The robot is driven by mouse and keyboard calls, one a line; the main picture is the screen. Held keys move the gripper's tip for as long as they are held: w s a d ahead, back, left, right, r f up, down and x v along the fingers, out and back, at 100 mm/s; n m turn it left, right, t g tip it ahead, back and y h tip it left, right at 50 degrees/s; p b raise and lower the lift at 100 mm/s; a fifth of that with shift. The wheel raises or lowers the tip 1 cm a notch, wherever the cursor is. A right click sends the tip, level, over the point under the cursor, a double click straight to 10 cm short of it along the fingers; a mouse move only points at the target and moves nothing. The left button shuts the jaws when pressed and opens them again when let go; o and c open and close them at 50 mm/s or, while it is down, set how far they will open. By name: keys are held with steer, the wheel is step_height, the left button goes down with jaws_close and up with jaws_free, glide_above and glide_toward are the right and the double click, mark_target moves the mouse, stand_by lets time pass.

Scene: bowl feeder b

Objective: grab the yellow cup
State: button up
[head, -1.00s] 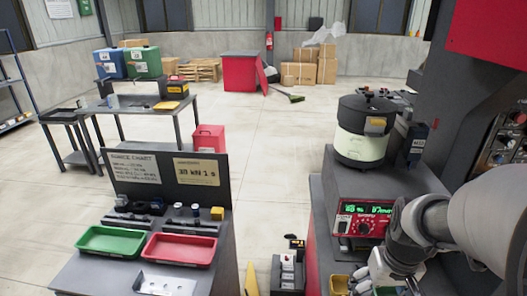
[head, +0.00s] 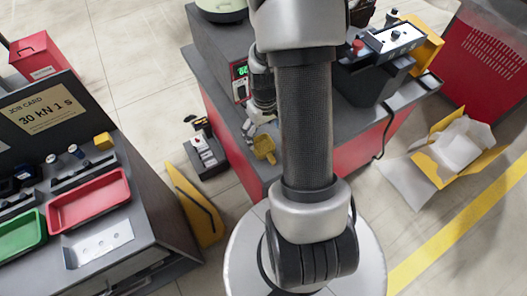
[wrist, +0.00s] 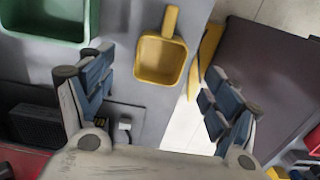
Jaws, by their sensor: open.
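The yellow cup (head: 264,148), a small square scoop with a short handle, sits at the near left edge of the grey bench top (head: 345,125) in the head view. In the wrist view the yellow cup (wrist: 160,60) shows from above, open and empty, its handle pointing to the top. My gripper (wrist: 157,95) is open with nothing between its blue-padded fingers. The cup appears between and beyond the fingertips, apart from them. In the head view my gripper (head: 250,128) is beside the cup, partly hidden by my arm.
A green container (wrist: 45,20) is at the upper left of the wrist view. A control box with a red button (head: 375,50) stands on the bench. A side table holds a red tray (head: 90,200) and a green tray (head: 18,235). A yellow panel (head: 192,205) stands in the gap.

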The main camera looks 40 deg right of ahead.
mark_target(265, 146)
step_height(265, 146, down, 2)
steer(key=shift+f, duration=0.1)
steer(key=f+b, duration=0.1)
steer(key=f, duration=0.1)
steer(key=f+b, duration=0.1)
steer(key=f, duration=0.1)
steer(key=shift+s+a+f+b, duration=0.15)
steer(key=shift+s+b, duration=0.05)
steer(key=shift+b, duration=0.1)
steer(key=shift+f, duration=0.45)
steer(key=shift+r, duration=0.1)
steer(key=c, duration=1.3)
